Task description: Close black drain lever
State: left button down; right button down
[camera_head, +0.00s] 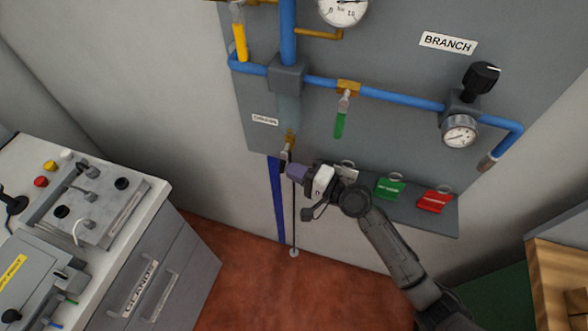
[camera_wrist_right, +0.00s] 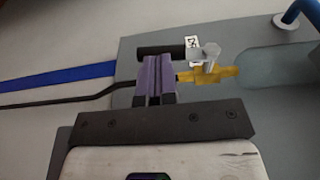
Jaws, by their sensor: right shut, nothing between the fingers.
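The brass drain valve (camera_head: 290,138) sits under the grey filter bowl at the panel's lower edge; in the right wrist view its brass body (camera_wrist_right: 225,74) lies sideways. Its black lever (camera_wrist_right: 160,52) extends left from the metal stem, about parallel to the valve body; in the head view it is mostly hidden by my gripper. My right gripper (camera_head: 289,170) is at the valve's lower end. Its purple fingers (camera_wrist_right: 155,80) are shut and empty, their tips right by the lever's middle. I cannot tell whether they touch it. My left gripper is not in view.
A green lever (camera_head: 340,125) and a yellow lever (camera_head: 240,42) hang from the blue pipe. A green tag (camera_head: 389,189) and a red tag (camera_head: 434,200) hang along the panel's bottom. A thin dark drain line runs to the floor. A grey cabinet (camera_head: 150,215) stands left.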

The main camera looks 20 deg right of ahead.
jog(key=v, duration=1.2)
jog(key=shift+s+d+b, duration=0.15)
jog(key=shift+b, duration=0.25)
jog(key=shift+s+d, duration=0.3)
jog(key=shift+s, duration=0.1)
jog(key=shift+r, duration=0.1)
jog(key=shift+r+p, duration=0.2)
jog(key=shift+p, duration=0.25)
jog(key=r+g+h+p, duration=0.1)
jog(key=p, duration=0.4)
jog(key=shift+s, duration=0.1)
jog(key=shift+f+g+p, duration=0.2)
jog(key=shift+g+p, duration=0.2)
jog(key=shift+p, duration=0.05)
jog(key=shift+a, duration=0.1)
